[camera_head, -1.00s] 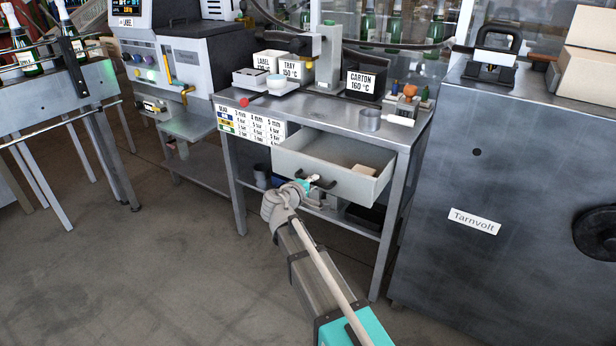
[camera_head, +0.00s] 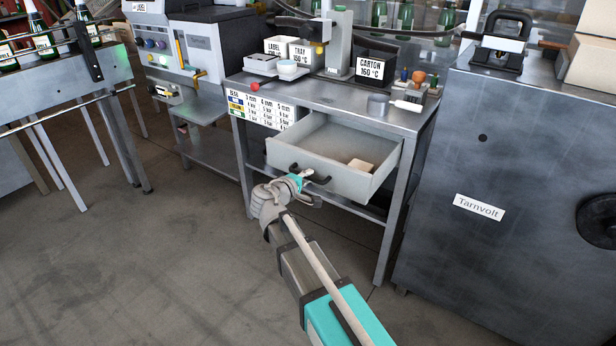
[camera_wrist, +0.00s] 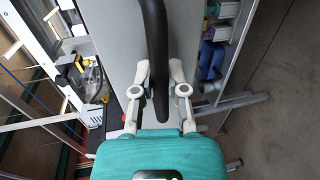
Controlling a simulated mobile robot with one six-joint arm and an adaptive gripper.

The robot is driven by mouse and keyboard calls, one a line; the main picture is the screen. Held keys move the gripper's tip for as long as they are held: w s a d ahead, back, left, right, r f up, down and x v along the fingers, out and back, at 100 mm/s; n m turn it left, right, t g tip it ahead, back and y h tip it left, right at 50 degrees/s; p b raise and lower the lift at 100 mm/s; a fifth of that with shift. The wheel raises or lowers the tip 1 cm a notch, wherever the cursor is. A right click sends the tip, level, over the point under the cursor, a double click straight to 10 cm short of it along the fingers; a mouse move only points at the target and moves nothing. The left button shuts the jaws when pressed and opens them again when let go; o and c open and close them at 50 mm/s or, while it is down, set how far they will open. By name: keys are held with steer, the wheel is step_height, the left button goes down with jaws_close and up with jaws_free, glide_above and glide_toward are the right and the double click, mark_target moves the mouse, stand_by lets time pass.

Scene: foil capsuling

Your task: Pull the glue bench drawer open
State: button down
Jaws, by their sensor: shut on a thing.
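The glue bench (camera_head: 335,97) stands at the centre of the head view, a grey metal table. Its light grey drawer (camera_head: 348,182) is pulled well out from under the top, and a small beige block (camera_head: 361,165) lies inside. My gripper (camera_head: 312,176) is at the drawer front. In the wrist view my gripper (camera_wrist: 160,88) has its two fingers on either side of the dark bar handle (camera_wrist: 154,40), shut on it. The wrist view also shows the pale drawer front (camera_wrist: 118,60) behind the handle.
A tall grey cabinet marked Tarnvolt (camera_head: 500,160) stands close on the right. On the bench top are a black CARTON bin (camera_head: 374,68) and a metal cup (camera_head: 377,104). A bottle conveyor (camera_head: 70,95) is at the left. The floor (camera_head: 150,260) in front is clear.

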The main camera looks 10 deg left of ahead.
steer(key=c, duration=0.9)
jaws_free()
steer(key=shift+w+a, duration=0.2)
steer(key=shift+o, duration=1.3)
steer(key=shift+d, duration=0.15)
steer(key=shift+s, duration=0.1)
